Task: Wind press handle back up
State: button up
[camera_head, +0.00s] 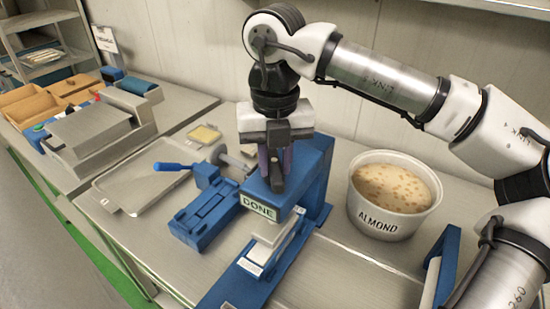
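The blue press (312,180) stands on the steel bench, with a "DONE" label (258,208) on its front. A white and metal block (268,240) sits under its head, on the blue base (240,285). My gripper (275,178) points down at the top of the press head. Its dark fingers are close to or touching something there, and purple parts show beside them. I cannot tell whether the fingers hold a handle; the gripper hides that spot. A blue-gripped lever (172,167) sticks out left of the press, apart from my gripper, near a metal cylinder.
A white "ALMOND" tub (392,222) stands right of the press. A blue-framed stand (440,265) is at the right. A wall rises behind the bench.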

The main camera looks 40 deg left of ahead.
grip_shut()
jog(key=n+b, duration=0.1)
jog(key=n, duration=0.1)
jog(key=n+b, duration=0.1)
jog(key=shift+w+d+f+n, duration=0.1)
jog(key=shift+w+n, duration=0.05)
jog(key=shift+n, duration=0.25)
jog(key=n+b, duration=0.1)
jog(key=n, duration=0.4)
jog(key=shift+w, duration=0.2)
jog(key=n, duration=0.5)
jog(key=shift+w+n, duration=0.2)
jog(key=shift+n, duration=0.2)
jog(key=shift+w+n, duration=0.15)
jog(key=shift+n, duration=2.45)
